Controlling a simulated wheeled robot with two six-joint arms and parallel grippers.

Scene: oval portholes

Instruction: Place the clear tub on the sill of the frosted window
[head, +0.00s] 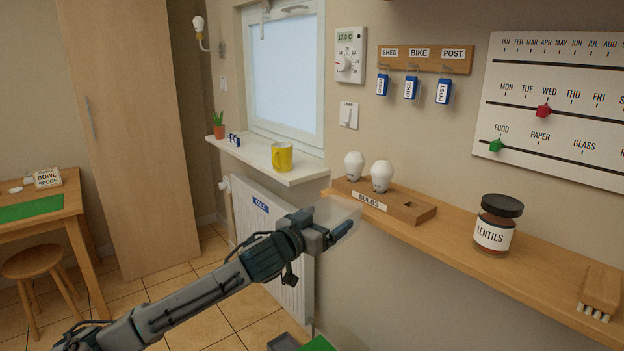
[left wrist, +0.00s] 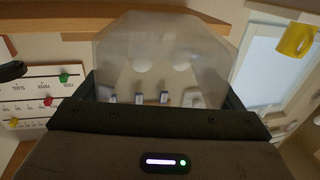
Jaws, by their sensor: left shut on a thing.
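My left gripper (head: 335,232) is shut on the clear tub (head: 338,212), held in the air in front of the radiator and beside the near shelf's left end. The see-through tub (left wrist: 160,55) fills the upper middle of the left wrist view, between the fingers. The frosted window (head: 284,75) is on the wall at upper centre, with its white sill (head: 262,163) below. The sill is up and left of the gripper and apart from the tub. My right gripper is not in view.
A yellow mug (head: 282,158) stands on the sill's right part; a potted plant (head: 219,125) and a small blue-and-white item (head: 234,140) stand at its left. Bare sill lies between. The wooden shelf (head: 450,233) holds a bulb rack (head: 400,207), lentils jar (head: 495,225) and brush (head: 600,293).

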